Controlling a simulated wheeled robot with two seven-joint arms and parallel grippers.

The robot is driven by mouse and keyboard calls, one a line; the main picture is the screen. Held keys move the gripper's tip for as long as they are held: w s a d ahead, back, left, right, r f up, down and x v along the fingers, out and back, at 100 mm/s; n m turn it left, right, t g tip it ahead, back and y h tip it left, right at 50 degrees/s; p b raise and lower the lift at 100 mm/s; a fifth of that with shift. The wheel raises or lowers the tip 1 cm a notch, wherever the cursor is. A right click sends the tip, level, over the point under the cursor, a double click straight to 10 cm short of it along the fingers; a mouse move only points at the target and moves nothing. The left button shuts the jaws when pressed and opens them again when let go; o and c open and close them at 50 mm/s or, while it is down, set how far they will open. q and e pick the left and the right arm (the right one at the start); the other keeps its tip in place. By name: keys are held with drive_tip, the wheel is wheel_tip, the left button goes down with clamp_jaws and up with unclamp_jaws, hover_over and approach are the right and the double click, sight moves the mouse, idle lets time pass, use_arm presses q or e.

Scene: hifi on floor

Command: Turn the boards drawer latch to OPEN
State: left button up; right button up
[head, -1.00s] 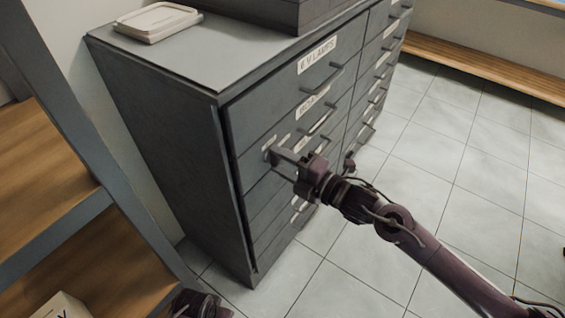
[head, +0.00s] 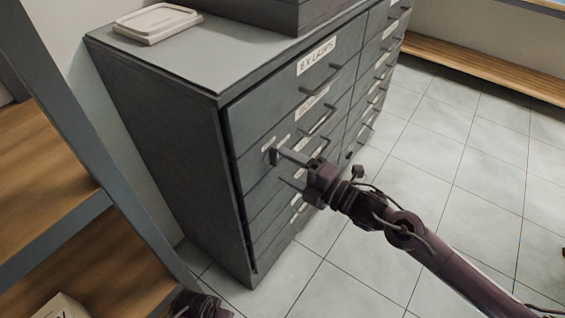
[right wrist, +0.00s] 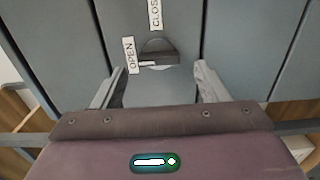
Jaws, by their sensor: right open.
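The latch (head: 272,156) is a small dark knob on the front of the grey cabinet, below the boards drawer's label. In the right wrist view the latch (right wrist: 159,52) has its bar lying roughly crosswise, with a pale mark at the left end close to the OPEN label (right wrist: 130,55). The CLOSED label (right wrist: 155,12), partly cut off, is above it. My right gripper (head: 281,165) is open in front of the latch; in the wrist view its fingers stand apart on both sides, clear of the knob. A dark part of my left gripper (head: 196,305) shows at the bottom edge, fingers hidden.
The cabinet (head: 160,130) has several labelled drawers with bar handles, all looking shut. A wooden shelf unit (head: 50,200) stands close on the left. The tiled floor (head: 450,180) on the right is clear.

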use_arm(q)
drive_tip(key=shift+f, duration=0.3)
use_arm(e)
drive_tip(key=v, duration=0.5)
drive_tip(key=shift+s+d, duration=0.2)
drive_tip(key=shift+d, duration=0.05)
